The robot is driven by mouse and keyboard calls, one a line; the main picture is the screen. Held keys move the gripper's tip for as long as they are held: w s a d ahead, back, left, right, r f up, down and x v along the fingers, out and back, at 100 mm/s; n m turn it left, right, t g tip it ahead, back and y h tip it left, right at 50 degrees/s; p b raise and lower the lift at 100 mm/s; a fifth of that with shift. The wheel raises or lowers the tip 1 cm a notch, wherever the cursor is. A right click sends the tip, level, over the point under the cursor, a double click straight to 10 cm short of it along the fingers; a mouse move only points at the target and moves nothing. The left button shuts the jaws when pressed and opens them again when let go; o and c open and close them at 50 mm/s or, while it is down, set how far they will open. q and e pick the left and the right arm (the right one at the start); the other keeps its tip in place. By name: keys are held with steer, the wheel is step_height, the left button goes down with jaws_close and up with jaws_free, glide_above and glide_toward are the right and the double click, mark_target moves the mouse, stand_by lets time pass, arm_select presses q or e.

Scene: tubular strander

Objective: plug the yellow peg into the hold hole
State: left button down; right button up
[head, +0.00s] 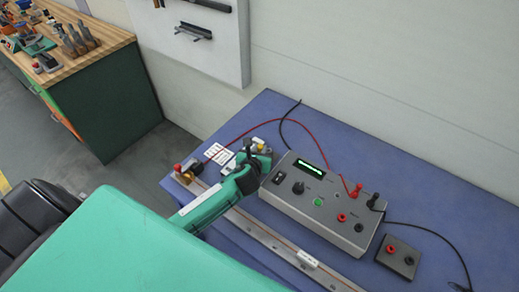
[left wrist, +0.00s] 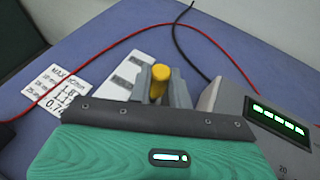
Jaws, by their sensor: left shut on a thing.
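My left gripper (head: 258,147) is at the back left of the blue table, just left of the grey control box. In the left wrist view its two grey fingers (left wrist: 161,88) are shut on the yellow peg (left wrist: 159,80), whose rounded top shows between them. In the head view only a small bit of the yellow peg (head: 258,141) shows past the gripper. The peg's lower end is hidden, so I cannot tell whether it touches anything. I cannot make out which hole is the hold hole. My right gripper is not in view.
The grey control box (head: 304,212) has a lit display, a knob, a green button and red and black plugs. A small dark socket block (head: 398,257) is at its right. A metal rail (head: 262,233) runs in front. Red and black cables cross the blue table (head: 440,210).

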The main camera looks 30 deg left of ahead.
arm_select(q)
steer(key=shift+f+b, duration=0.65)
steer(key=shift+f, duration=0.65)
steer(key=c, duration=1.2)
jaws_free()
steer(key=b+v, duration=0.3)
steer(key=v, duration=1.1)
steer(key=shift+f, duration=0.1)
